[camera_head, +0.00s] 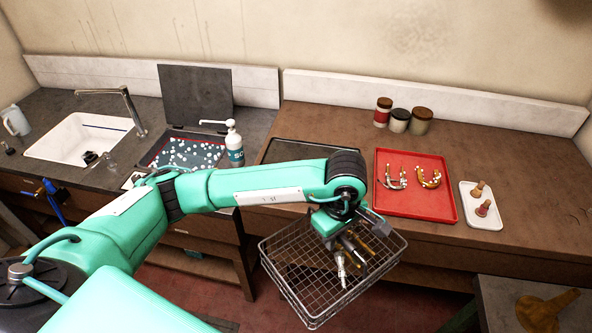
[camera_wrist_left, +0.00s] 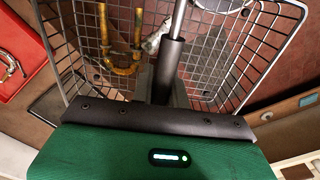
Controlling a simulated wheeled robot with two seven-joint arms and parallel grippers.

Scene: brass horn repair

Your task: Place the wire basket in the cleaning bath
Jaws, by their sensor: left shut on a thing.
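The wire basket (camera_head: 296,283) is silver mesh and hangs in the air in front of the brown bench, above the floor. Brass and silver parts lie inside it. My left gripper (camera_head: 352,243) is shut on the basket, reaching down into it from above. In the left wrist view the basket (camera_wrist_left: 232,62) spreads around the dark fingers (camera_wrist_left: 168,78), which hide the exact grip point. What looks like the cleaning bath (camera_head: 158,152) is a sunken tub with white bubbles and a raised dark lid, left of centre on the grey counter. My right gripper is not in view.
A pump bottle (camera_head: 235,146) stands at the bath's right edge. A sink (camera_head: 62,147) with a tap is further left. A dark mat (camera_head: 285,150), a red tray (camera_head: 412,207) with brass tubes, a white tray (camera_head: 481,220) and several jars (camera_head: 399,121) occupy the brown bench.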

